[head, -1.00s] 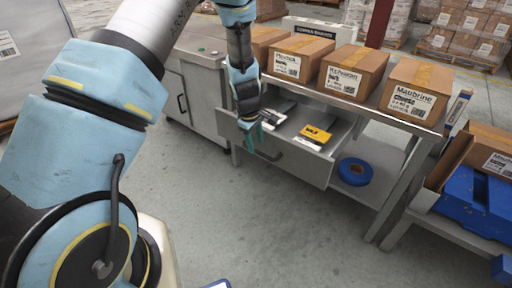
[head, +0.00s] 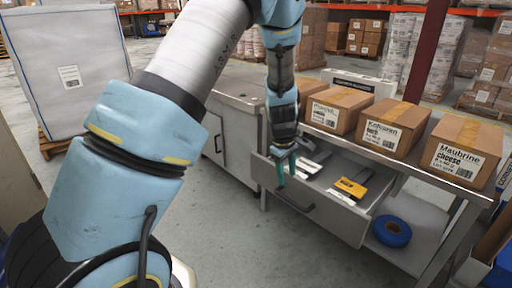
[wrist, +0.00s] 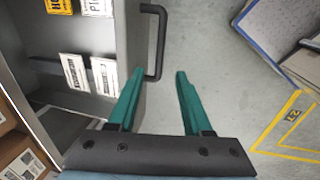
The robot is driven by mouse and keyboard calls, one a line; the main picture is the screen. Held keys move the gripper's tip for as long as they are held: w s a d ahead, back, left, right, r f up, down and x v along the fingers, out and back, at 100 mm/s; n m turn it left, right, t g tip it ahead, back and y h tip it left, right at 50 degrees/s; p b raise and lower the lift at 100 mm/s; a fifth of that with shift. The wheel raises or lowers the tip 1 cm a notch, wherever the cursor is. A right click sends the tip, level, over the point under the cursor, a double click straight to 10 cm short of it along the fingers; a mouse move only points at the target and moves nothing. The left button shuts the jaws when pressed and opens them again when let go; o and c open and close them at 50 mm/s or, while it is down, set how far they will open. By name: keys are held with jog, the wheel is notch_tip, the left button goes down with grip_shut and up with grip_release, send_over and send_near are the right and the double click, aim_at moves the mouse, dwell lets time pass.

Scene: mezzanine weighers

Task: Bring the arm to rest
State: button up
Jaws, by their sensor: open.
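My gripper (head: 283,173) hangs at the front left of an open drawer (head: 328,214) in the head view. My arm stretches from the lower left across the head view, bent down at the wrist.
The drawer holds a yellow-and-black item (head: 350,188) and several cards. Boxes (head: 394,124) line the bench top (head: 440,173). A blue roll (head: 391,231) lies on the lower shelf. A steel cabinet (head: 218,139) stands left; floor (head: 225,235) in front is clear.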

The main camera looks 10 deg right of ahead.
jog(key=a+r+m+p, duration=0.1)
jog(key=a+r, duration=0.3)
jog(key=a, duration=0.4)
jog(key=a+r+m, duration=0.2)
jog(key=a+r, duration=0.3)
jog(key=a, duration=0.3)
jog(key=s+a+r+m+y, duration=0.1)
jog(key=s+a+r+m, duration=0.1)
jog(key=a, duration=0.6)
jog(key=s+a+r+m+p, duration=0.1)
jog(key=s+a+r+m, duration=0.1)
jog(key=s+a+r, duration=0.2)
jog(key=s+a, duration=0.3)
jog(key=a, duration=0.1)
jog(key=shift+t+y, duration=0.3)
jog(key=shift+y, duration=0.1)
